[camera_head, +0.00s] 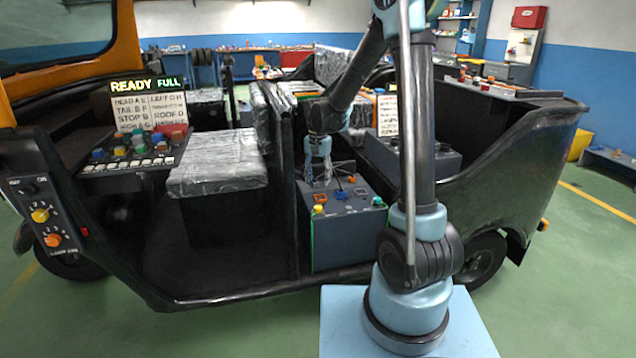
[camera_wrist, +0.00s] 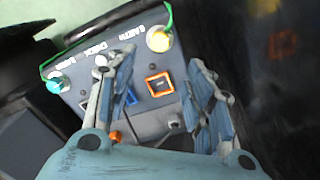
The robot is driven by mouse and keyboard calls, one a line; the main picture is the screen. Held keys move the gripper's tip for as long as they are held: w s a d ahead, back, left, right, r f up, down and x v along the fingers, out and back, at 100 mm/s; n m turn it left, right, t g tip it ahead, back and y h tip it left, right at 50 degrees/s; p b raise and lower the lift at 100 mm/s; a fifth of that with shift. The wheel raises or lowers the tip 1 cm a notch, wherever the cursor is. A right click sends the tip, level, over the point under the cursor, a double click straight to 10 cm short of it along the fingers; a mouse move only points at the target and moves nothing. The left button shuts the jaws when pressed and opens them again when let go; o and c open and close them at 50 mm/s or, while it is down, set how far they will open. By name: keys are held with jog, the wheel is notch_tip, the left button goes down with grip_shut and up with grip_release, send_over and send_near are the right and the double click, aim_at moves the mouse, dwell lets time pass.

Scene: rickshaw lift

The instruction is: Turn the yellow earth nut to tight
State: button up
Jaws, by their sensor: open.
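The yellow earth nut (camera_head: 320,198) sits at the front left corner of the dark grey box (camera_head: 345,245) inside the vehicle. In the wrist view the yellow nut (camera_wrist: 159,39) is at the top, with a green wire at it and the label EARTH beside it. My gripper (camera_head: 320,180) is above the box, close to the nut in the head view. In the wrist view my gripper (camera_wrist: 150,66) has its fingers spread apart with nothing between them. The nut appears beyond the fingertips; I see no contact. Its tightness cannot be told.
A teal nut (camera_wrist: 54,84) is at the box's other end. An orange square frame (camera_wrist: 160,84) and a blue part (camera_wrist: 129,97) lie on the panel. A silver-covered seat (camera_head: 217,165) stands to the left, and a black side wall (camera_head: 500,150) to the right.

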notch_tip(320, 180, up, 5)
jog(key=n, duration=1)
send_over(318, 207)
notch_tip(318, 207, down, 17)
jog(key=shift+w, duration=0.15)
dwell(0.4)
jog(key=c, duration=1.1)
